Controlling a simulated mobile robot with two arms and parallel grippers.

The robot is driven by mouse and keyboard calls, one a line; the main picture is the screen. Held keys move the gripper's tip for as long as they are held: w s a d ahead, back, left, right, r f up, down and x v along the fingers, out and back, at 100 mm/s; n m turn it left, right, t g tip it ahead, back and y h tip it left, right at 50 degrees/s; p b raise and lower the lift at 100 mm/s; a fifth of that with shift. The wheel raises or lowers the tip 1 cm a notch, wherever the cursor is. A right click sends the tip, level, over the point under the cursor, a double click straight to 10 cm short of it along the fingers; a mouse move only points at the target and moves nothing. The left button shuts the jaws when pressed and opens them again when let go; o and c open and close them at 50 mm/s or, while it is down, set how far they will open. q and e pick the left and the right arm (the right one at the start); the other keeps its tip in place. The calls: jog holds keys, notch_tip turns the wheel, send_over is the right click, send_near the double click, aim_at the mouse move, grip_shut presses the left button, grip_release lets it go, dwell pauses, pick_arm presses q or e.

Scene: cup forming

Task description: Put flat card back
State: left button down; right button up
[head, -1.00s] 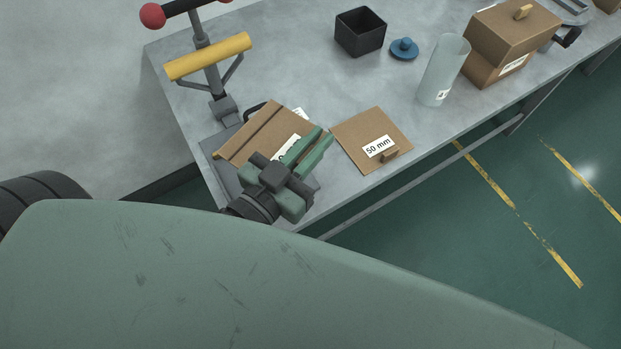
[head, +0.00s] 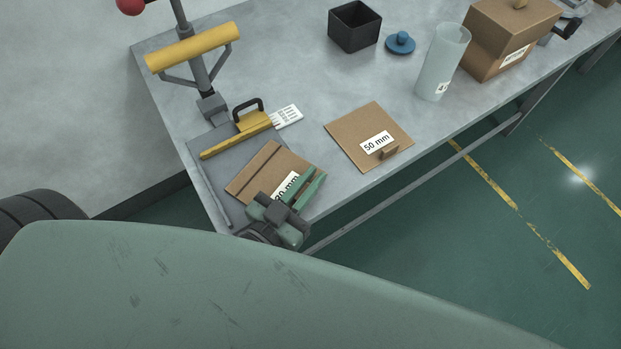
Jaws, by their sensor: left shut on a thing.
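A flat brown card (head: 262,168) with a dark line across it and a white label ending in "0 mm" is at the front left of the bench. My left gripper (head: 311,184) is shut on its right-hand edge, and its green fingers hide part of the label. The card overlaps the grey plate (head: 205,150) of a creasing tool; I cannot tell if it touches it. A second flat brown card (head: 352,132), labelled "50 mm", lies on the bench to the right. My right gripper is not in view.
A yellow bar with a black handle (head: 236,136) lies across the plate. The tool's yellow lever (head: 194,47) stands behind. A black bin (head: 354,27), blue knob (head: 400,43), clear cylinder (head: 443,62) and brown box (head: 507,38) stand further back. Bare bench surrounds the 50 mm card.

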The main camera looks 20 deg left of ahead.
pick_arm(q)
jog(key=shift+f, duration=0.1)
jog(key=c, duration=1.5)
grip_release()
